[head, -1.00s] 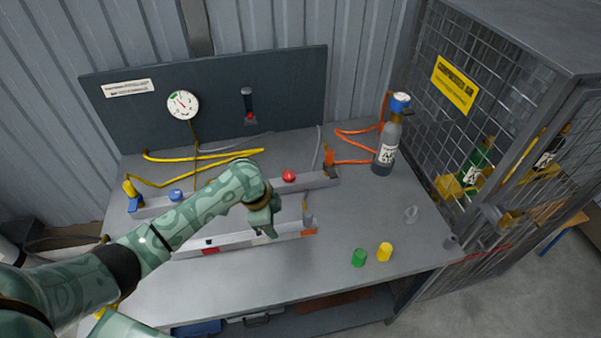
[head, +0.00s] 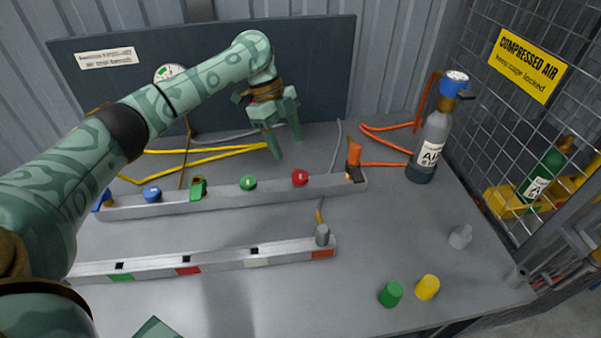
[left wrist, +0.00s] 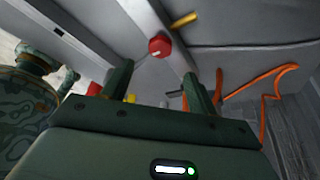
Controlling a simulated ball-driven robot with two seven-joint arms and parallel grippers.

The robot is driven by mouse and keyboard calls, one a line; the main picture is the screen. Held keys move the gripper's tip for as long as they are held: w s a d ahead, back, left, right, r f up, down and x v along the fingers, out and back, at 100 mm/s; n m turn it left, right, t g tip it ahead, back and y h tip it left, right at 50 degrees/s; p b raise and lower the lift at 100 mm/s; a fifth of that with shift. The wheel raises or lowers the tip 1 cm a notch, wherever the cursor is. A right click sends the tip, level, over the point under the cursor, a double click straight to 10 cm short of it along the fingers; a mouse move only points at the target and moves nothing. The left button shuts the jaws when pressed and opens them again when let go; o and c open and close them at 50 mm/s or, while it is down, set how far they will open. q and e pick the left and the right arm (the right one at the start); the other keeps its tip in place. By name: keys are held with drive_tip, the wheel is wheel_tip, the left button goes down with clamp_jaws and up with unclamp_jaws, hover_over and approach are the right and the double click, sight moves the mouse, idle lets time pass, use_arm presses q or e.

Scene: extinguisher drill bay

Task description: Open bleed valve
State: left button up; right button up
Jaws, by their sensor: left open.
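A grey rail (head: 225,198) runs along the bench with a blue knob (head: 152,194), a green valve (head: 198,188), a green knob (head: 248,183), a red knob (head: 300,177) and an orange-handled fitting (head: 355,155) at its right end. I cannot tell which one is the bleed valve. My left gripper (head: 287,147) is open and empty, above and behind the rail near the red and green knobs, touching neither. In the left wrist view, the red knob (left wrist: 160,45) shows beyond the open fingers (left wrist: 162,76).
A labelled front rail (head: 215,264) has a small grey fitting (head: 322,235) at its right end. An air bottle (head: 430,145) stands at right beside the mesh cage. Green (head: 391,294) and yellow (head: 428,287) caps stand front right. My arm partly hides the gauge (head: 168,73).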

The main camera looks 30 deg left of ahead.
sight(300, 174)
use_arm(q)
drive_tip(key=b+x, duration=0.2)
drive_tip(key=x, duration=0.6)
drive_tip(key=shift+f, duration=0.2)
drive_tip(key=shift+d, duration=0.1)
drive_tip(key=c, duration=1)
drive_tip(key=shift+r, duration=0.1)
